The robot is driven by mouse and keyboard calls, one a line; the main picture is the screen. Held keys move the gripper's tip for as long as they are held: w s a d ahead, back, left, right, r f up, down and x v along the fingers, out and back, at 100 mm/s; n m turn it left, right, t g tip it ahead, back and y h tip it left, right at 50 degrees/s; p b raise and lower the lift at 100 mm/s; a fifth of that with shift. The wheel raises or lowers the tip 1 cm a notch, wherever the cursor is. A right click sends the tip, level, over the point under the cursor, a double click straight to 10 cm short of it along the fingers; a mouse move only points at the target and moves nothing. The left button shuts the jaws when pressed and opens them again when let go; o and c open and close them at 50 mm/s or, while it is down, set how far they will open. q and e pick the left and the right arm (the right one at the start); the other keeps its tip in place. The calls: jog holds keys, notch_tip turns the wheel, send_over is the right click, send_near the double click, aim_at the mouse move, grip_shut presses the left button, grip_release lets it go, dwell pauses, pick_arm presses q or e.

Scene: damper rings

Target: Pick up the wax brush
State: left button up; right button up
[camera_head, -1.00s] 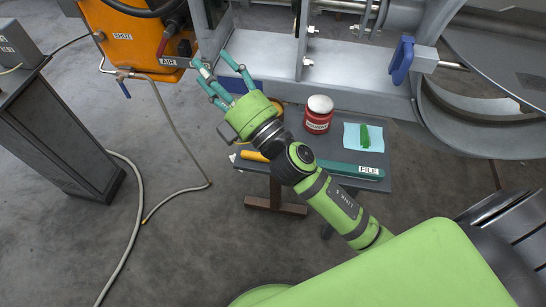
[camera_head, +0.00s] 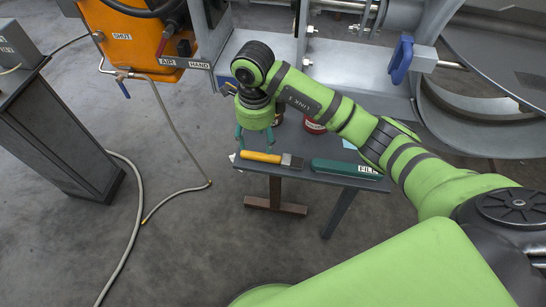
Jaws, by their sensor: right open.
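A tool with a yellow handle (camera_head: 260,156) and a flat grey-brown end lies near the front left edge of the small grey table (camera_head: 335,180). I cannot tell for sure whether it is the wax brush; no other brush shows clearly. My right gripper (camera_head: 254,141) is open and points down over the left part of the table, just behind the yellow handle. It appears empty, and its fingers are apart from the handle. The gripper and forearm hide much of the table's back. My left gripper is not in view.
A green file (camera_head: 345,168) with a label lies right of the yellow-handled tool. A red jar (camera_head: 314,126) and a light blue cloth (camera_head: 349,145) are mostly hidden by my arm. The grey machine frame (camera_head: 340,70) rises behind the table. A hose lies on the floor at left.

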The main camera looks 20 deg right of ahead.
aim_at(260, 157)
jog(key=shift+d+f, duration=0.2)
jog(key=shift+f, duration=0.05)
jog(key=f, duration=0.1)
jog(key=f+p, duration=0.1)
jog(key=f, duration=0.1)
jog(key=f+p, duration=0.1)
jog(key=f, duration=0.1)
jog(key=shift+s+f, duration=0.25)
jog(key=shift+w+f, duration=0.1)
jog(key=shift+f, duration=0.35)
grip_shut()
